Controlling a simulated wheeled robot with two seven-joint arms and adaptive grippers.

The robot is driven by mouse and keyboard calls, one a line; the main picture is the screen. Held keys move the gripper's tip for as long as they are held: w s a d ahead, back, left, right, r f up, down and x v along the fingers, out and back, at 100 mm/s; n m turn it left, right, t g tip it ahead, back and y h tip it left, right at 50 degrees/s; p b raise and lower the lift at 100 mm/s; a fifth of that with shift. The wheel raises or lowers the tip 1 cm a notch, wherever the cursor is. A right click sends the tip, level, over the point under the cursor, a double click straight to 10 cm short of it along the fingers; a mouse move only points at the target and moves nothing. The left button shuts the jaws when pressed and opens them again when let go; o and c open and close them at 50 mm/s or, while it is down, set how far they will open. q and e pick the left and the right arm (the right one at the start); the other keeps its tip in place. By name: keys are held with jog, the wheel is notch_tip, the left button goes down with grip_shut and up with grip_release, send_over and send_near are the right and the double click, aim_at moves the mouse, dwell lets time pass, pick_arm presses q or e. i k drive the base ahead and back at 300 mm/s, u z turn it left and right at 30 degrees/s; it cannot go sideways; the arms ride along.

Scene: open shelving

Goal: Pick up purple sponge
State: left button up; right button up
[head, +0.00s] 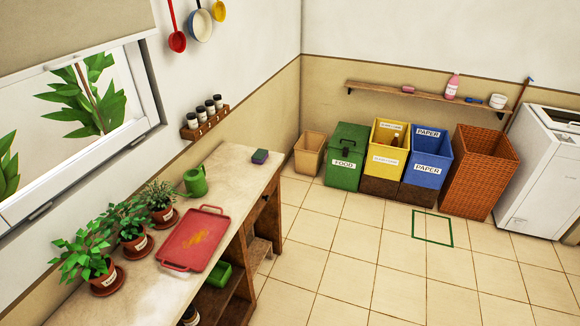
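A small purple sponge (260,157) with a green layer lies on the far end of the wooden counter, close to the corner and apart from other things. Neither of my grippers shows in the head view.
The counter (150,292) also bears a red tray (196,240), a green watering can (195,182) and several potted plants (89,262). Bins, including a green one (346,156), and a wicker basket (484,172) line the back wall. The tiled floor (375,265) right of the counter is clear.

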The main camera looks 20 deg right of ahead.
aim_at(260, 157)
jog(key=z, duration=0.9)
jog(key=k, duration=1.15)
jog(key=z, duration=0.95)
jog(key=i, duration=1.05)
jog(key=u, duration=0.4)
jog(key=i, duration=1.85)
jog(key=u, duration=1.5)
jog(key=i, duration=1.05)
jog(key=u, duration=1)
